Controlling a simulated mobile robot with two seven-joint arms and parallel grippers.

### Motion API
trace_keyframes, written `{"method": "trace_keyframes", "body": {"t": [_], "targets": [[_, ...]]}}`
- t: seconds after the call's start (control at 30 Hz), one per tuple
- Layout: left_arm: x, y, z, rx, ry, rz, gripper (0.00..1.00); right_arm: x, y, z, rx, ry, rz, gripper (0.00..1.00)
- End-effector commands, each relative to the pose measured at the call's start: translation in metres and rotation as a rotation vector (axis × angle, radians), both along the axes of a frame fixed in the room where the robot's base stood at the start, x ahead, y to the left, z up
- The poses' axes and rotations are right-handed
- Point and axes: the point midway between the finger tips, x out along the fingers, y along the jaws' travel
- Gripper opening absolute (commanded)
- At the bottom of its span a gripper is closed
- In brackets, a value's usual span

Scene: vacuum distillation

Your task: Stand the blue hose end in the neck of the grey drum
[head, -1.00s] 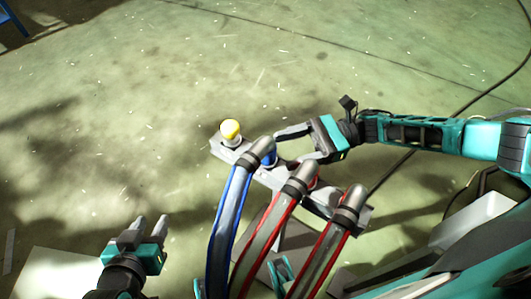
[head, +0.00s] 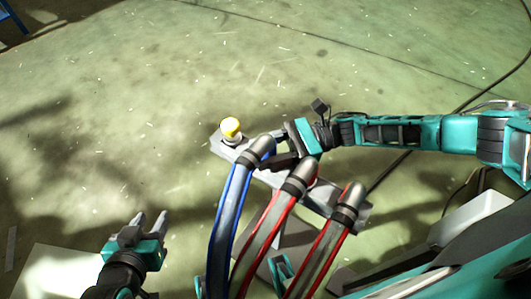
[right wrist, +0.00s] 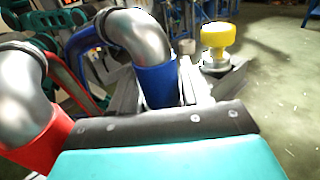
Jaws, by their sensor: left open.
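The blue hose (head: 228,215) rises to a bent grey metal end (head: 262,148) at a grey rack. In the right wrist view, this end (right wrist: 140,35) has a blue collar (right wrist: 157,84) pointing down. My right gripper (head: 280,162) is right at the blue hose end, its fingers partly hidden behind it. In the right wrist view the collar stands between grey finger-like parts, but I cannot tell whether they press on it. My left gripper (head: 151,222) is open and empty at lower left, clear of the hoses. I cannot make out a grey drum in either view.
Two red-striped hoses (head: 265,232) (head: 326,245) with metal ends stand right of the blue one, close to my right gripper. A yellow knob (head: 231,128) sits on the left end of the grey rack (head: 217,146). The floor beyond is open. A black cable runs at right.

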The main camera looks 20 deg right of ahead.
Motion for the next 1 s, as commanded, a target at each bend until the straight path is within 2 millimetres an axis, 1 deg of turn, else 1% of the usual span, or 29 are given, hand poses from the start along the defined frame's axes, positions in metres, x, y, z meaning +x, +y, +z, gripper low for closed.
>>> {"method": "trace_keyframes", "body": {"t": [0.03, 0.07, 0.47, 0.8, 0.87, 1.0], "targets": [[0.000, 0.000, 0.000, 0.000, 0.000, 0.000, 0.43, 0.000, 0.000, 0.000, 0.000, 0.000, 0.000, 0.42], [0.000, 0.000, 0.000, 0.000, 0.000, 0.000, 0.43, 0.000, 0.000, 0.000, 0.000, 0.000, 0.000, 0.39], [0.000, 0.000, 0.000, 0.000, 0.000, 0.000, 0.43, 0.000, 0.000, 0.000, -0.001, 0.001, -0.001, 0.00], [0.000, 0.000, 0.001, 0.000, 0.000, 0.000, 0.43, 0.000, 0.000, 0.003, 0.002, -0.001, 0.000, 0.00], [0.000, 0.000, 0.002, 0.000, 0.000, 0.000, 0.43, 0.000, 0.000, 0.006, 0.003, -0.001, 0.000, 0.00], [0.000, 0.000, 0.007, 0.000, 0.000, 0.000, 0.43, 0.000, -0.001, 0.020, 0.003, -0.001, -0.001, 0.00]]}}
